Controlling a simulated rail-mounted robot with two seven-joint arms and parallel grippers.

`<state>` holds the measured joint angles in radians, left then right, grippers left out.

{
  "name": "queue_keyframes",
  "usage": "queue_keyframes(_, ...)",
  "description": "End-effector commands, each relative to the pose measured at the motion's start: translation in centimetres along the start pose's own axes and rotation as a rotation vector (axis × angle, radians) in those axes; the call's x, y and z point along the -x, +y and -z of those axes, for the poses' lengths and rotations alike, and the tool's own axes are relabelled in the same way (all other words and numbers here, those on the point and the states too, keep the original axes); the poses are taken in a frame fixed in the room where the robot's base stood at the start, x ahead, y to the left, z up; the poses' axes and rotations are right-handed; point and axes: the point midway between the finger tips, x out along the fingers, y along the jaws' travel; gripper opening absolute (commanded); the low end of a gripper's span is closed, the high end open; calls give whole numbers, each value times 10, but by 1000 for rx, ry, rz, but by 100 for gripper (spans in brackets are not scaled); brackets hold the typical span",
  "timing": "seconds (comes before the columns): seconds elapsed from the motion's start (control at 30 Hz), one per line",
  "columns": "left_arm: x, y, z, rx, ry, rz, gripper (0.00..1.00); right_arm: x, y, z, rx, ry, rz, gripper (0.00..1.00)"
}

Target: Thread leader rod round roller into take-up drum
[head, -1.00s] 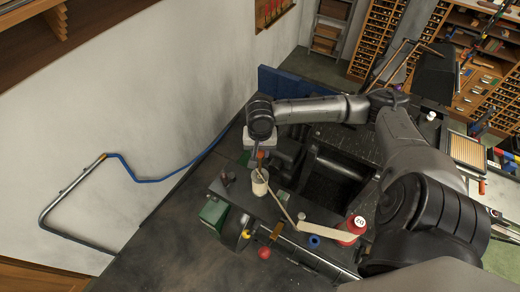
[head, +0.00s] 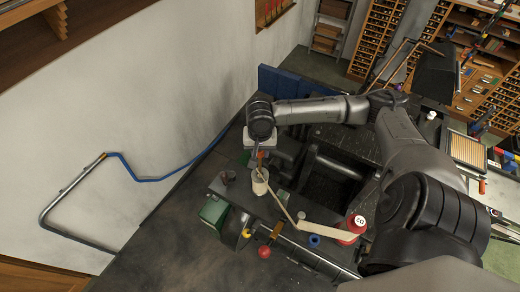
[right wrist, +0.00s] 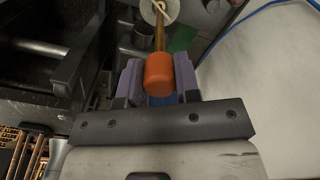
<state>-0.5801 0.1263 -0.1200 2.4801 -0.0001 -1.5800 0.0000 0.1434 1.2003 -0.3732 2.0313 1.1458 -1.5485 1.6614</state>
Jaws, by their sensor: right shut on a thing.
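My right gripper (head: 261,150) is shut on the orange end (right wrist: 159,75) of the leader rod, which sits between its purple finger pads in the right wrist view. A brass-coloured shaft (right wrist: 160,38) runs from the orange end toward a cream roller (right wrist: 151,8). In the head view the cream roller (head: 259,183) stands upright just below the gripper. A pale strip (head: 320,230) runs from a red spool (head: 352,229) leftward, narrowing up toward the roller. Whether it wraps the roller is unclear. I cannot tell for sure which part is the take-up drum. My left gripper is not in view.
A dark cup-like part (head: 228,177) stands left of the roller. A blue hose (head: 165,180) runs along the wall at left.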

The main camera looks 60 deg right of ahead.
Motion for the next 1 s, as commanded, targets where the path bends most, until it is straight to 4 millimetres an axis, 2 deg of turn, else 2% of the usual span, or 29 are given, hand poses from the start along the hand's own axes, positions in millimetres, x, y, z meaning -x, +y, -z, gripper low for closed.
queue_keyframes(1.0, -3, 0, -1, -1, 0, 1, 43, -35, 0, 0, -1, -1, -1, 6)
